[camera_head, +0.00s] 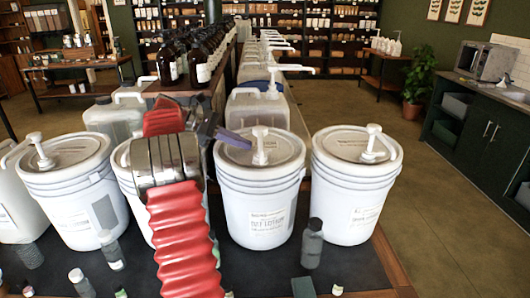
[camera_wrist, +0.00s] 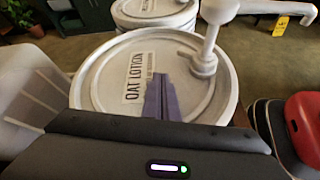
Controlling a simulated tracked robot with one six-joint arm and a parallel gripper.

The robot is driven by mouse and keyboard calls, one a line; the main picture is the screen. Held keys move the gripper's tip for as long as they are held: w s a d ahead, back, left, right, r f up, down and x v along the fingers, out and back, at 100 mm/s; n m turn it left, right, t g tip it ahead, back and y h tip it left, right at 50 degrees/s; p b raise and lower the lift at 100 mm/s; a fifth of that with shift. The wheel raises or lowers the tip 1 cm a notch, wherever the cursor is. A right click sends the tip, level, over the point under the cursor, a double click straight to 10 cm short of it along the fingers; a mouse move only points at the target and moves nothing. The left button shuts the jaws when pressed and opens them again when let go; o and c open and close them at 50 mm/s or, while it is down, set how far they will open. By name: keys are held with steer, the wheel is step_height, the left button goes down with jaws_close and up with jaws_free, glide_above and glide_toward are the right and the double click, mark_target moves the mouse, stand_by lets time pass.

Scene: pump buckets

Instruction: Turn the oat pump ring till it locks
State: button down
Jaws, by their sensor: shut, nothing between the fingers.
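The oat bucket is the white tub (camera_head: 268,208) just right of my arm in the head view. Its lid, marked OAT LOTION, fills the middle of the wrist view (camera_wrist: 120,65). A white pump (camera_head: 260,148) stands upright in the lid; in the wrist view its stem (camera_wrist: 211,38) rises right of the label. The pump ring (camera_wrist: 204,66) sits at the stem's base on the lid. My gripper (camera_wrist: 160,80), with purple fingers, is shut and empty over the lid, left of the ring and apart from it. It shows in the head view (camera_head: 233,139). Any ring lock marks are too small to tell.
White pump buckets stand at the right (camera_head: 356,185) and left (camera_head: 70,190); another is partly hidden behind my arm. Small grey bottles (camera_head: 312,243) stand in front on the dark mat. Jugs (camera_head: 258,108) and brown bottles (camera_head: 203,55) stand behind. Open floor lies to the right.

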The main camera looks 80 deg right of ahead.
mark_target(266, 150)
steer(key=shift+s+a, duration=0.4)
steer(key=shift+s, duration=0.45)
steer(key=shift+s+a, duration=0.35)
steer(key=shift+s, duration=0.5)
stand_by(0.6)
steer(key=shift+s+a, duration=0.15)
steer(key=shift+s, duration=0.2)
steer(key=shift+s+a, duration=0.25)
steer(key=shift+s, duration=0.4)
steer(key=shift+s+a, duration=0.3)
steer(key=shift+s, duration=0.3)
steer(key=shift+s+a, duration=0.25)
steer(key=shift+s, duration=0.4)
stand_by(3.4)
